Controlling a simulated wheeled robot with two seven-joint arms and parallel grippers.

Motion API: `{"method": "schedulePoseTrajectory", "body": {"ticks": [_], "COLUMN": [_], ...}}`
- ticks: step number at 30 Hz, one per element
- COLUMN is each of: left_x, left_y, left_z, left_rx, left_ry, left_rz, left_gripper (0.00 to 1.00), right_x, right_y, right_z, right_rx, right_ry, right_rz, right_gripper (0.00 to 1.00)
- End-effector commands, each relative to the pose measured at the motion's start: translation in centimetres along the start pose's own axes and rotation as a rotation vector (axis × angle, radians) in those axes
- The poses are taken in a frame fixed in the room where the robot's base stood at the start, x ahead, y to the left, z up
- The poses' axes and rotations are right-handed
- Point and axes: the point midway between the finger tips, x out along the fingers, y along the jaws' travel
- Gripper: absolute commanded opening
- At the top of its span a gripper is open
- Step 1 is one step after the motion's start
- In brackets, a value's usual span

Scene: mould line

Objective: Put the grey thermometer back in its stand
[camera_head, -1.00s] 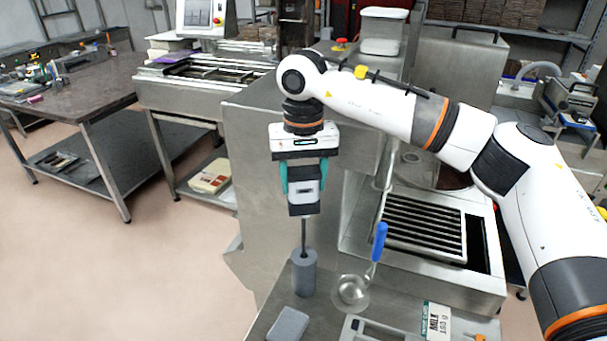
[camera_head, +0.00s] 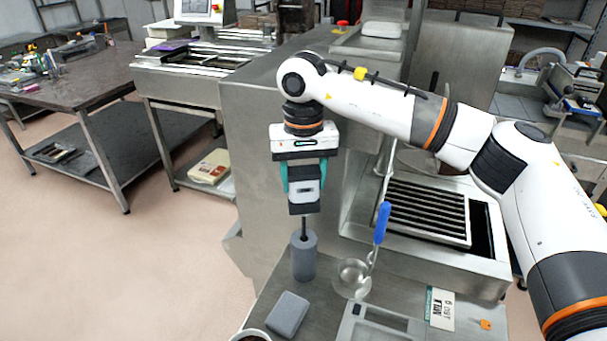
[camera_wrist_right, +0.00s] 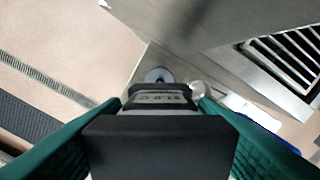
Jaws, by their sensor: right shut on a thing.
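My right gripper (camera_head: 304,185) is shut on the grey thermometer (camera_head: 304,197), which has a boxy grey-and-black head and a thin dark probe pointing straight down. The grey cylindrical stand (camera_head: 304,258) is upright on the steel counter, directly below the thermometer in the head view. The probe's lower end meets the stand's top in the picture; I cannot tell how far it is inside. In the right wrist view the thermometer head (camera_wrist_right: 160,103) sits between the teal fingers, with the stand's round top (camera_wrist_right: 158,75) just beyond it. My left gripper is out of view.
A grey block (camera_head: 288,314) lies in front of the stand. A blue-handled ladle (camera_head: 381,224) is close on the right, and a milk label (camera_head: 440,308) is farther right. A grated steel basin (camera_head: 425,212) is behind them. A cup rim (camera_head: 250,336) shows at the bottom edge.

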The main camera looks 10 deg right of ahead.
Motion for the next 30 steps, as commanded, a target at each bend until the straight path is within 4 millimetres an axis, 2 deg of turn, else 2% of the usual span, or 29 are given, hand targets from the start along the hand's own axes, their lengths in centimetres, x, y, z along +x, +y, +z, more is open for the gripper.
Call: {"method": "schedulePoseTrajectory", "body": {"ticks": [30], "left_x": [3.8], "left_y": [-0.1], "left_z": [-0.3], "left_rx": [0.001], "left_ry": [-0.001], "left_rz": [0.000], "left_gripper": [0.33], "right_x": [5.3], "right_y": [0.0], "right_z": [0.0], "right_rx": [0.000], "right_ry": [0.000], "right_rz": [0.000], "right_gripper": [0.31]}}
